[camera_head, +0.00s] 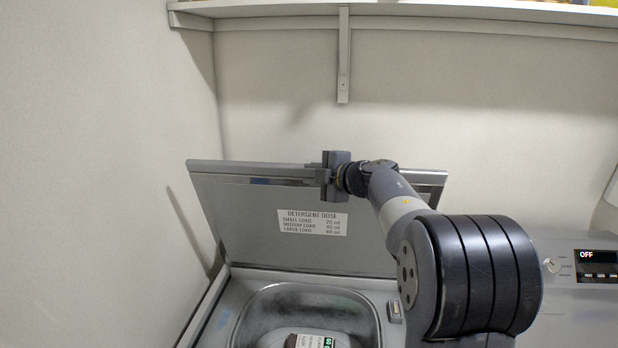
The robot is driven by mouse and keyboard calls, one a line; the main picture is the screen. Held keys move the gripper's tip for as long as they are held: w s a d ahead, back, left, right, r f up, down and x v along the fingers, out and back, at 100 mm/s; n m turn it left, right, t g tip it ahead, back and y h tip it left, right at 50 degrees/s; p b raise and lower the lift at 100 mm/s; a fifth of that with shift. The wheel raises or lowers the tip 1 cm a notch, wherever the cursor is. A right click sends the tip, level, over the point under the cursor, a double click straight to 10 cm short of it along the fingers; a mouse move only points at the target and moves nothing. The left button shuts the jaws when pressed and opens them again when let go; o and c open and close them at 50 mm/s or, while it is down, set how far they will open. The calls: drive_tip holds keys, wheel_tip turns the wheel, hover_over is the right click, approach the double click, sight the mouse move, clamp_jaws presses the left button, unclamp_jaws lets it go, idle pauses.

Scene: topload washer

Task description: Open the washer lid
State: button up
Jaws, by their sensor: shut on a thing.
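The washer lid (240,200) stands raised at the back of the washer (222,302), tilted up from its rear edge, with a detergent dose label on its inner face. My gripper (318,174) is at the lid's upper edge, right of its middle, and is shut on that edge. The washer's opening below shows a grey tub (262,308) with a dark and white labelled item (310,341) in it, cut off by the frame's bottom. My arm hides the lid's right part and some of the washer top.
A wall stands close on the left. A shelf (430,18) with a bracket (343,60) runs above the lid, with clear wall between.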

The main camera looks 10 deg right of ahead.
drive_tip(key=o, duration=0.5)
drive_tip(key=shift+w+d+f, duration=0.1)
drive_tip(key=shift+f, duration=0.35)
drive_tip(key=shift+c, duration=0.2)
drive_tip(key=shift+o, duration=0.2)
drive_tip(key=shift+r, duration=0.2)
drive_tip(key=b+v, duration=0.2)
drive_tip(key=v, duration=0.8)
drive_tip(key=shift+s+r, duration=0.15)
drive_tip(key=shift+s, duration=0.15)
drive_tip(key=shift+w, duration=0.1)
